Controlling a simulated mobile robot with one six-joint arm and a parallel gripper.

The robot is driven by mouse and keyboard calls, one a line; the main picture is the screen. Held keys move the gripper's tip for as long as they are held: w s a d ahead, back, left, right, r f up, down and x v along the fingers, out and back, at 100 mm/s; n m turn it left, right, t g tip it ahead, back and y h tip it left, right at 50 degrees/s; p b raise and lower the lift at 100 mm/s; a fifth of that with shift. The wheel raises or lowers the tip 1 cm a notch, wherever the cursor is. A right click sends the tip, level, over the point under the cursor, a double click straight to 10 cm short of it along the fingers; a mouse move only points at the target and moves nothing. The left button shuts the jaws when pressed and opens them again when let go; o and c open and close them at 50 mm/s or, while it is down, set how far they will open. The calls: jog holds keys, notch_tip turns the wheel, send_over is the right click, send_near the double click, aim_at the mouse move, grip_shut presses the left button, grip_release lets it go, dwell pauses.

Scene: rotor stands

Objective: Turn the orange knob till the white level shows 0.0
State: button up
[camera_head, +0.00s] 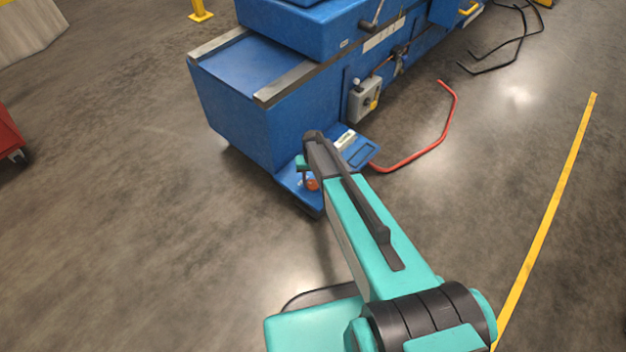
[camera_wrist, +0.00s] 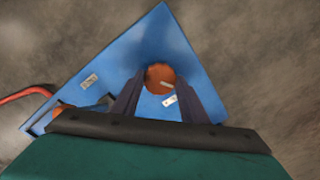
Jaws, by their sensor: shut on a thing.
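The orange knob (camera_wrist: 160,76) sits on a blue plate (camera_wrist: 178,40) in the wrist view. My gripper (camera_wrist: 160,84) has its two dark fingers on either side of the knob and is shut on it. In the head view a small part of the orange knob (camera_head: 312,184) shows beside my arm, low at the front of the blue machine. A small pale label (camera_wrist: 170,100) lies just below the knob in the wrist view. The white level is not readable in either view. Part of the plate is hidden behind my gripper.
The large blue machine (camera_head: 240,115) stands behind the plate, with a grey switch box (camera_head: 364,100) on its side. A red hose (camera_head: 430,145) curves over the floor to the right. Open grey floor lies left and right, with a yellow line (camera_head: 550,215) at right.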

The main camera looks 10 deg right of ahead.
aim_at(313, 183)
jog(key=shift+d+m, duration=0.1)
jog(key=shift+m, duration=0.3)
jog(key=o, duration=1)
jog(key=shift+o, duration=0.2)
jog(key=shift+r, duration=0.15)
notch_tip(313, 183, up, 14)
jog(key=p, duration=0.2)
jog(key=shift+f, duration=0.2)
jog(key=shift+r+p, duration=0.1)
jog(key=shift+p, duration=0.2)
